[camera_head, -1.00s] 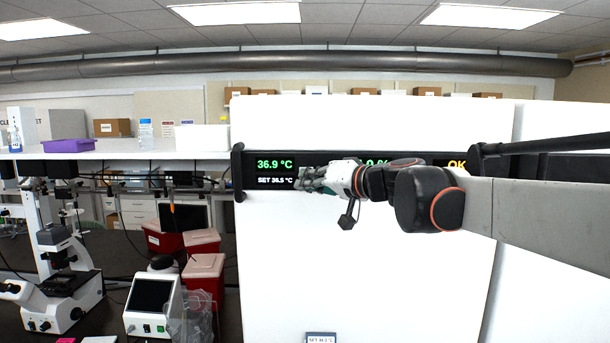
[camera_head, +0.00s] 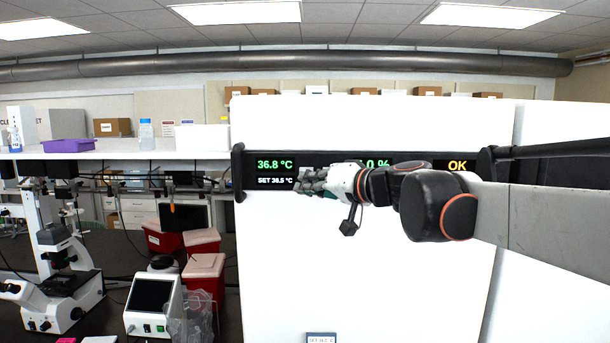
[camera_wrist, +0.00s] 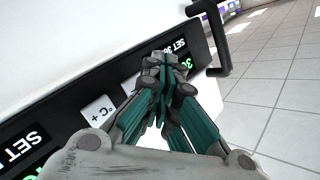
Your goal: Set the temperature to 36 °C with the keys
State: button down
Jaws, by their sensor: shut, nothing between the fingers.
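The temperature display (camera_head: 275,164) on the black control strip reads 36.8 °C in green, with SET 36.5 °C in white below. My gripper (camera_head: 301,183) is shut and empty, in front of the strip just right of this display. In the wrist view, my closed fingertips (camera_wrist: 163,60) cover part of the strip beside the SET line (camera_wrist: 181,44). A white °C key (camera_wrist: 98,112) with a plus mark shows left of the fingers. Another pale key (camera_wrist: 130,86) is mostly hidden by the fingers. I cannot tell whether the fingertips touch a key.
A black handle (camera_wrist: 208,38) stands out near the strip's end. A percent display (camera_head: 377,163) is partly covered by my arm, and a yellow OK display (camera_head: 457,165) is at the right. The white cabinet front (camera_head: 360,270) below is mostly bare. A microscope (camera_head: 55,255) stands at left.

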jog(key=s, duration=0.4)
dwell(0.3)
jog(key=shift+s, duration=0.1)
dwell(2.4)
jog(key=shift+w+p, duration=0.9)
jog(key=shift+w, duration=1.7)
jog(key=shift+w, duration=0.1)
dwell(0.4)
jog(key=shift+w, duration=0.35)
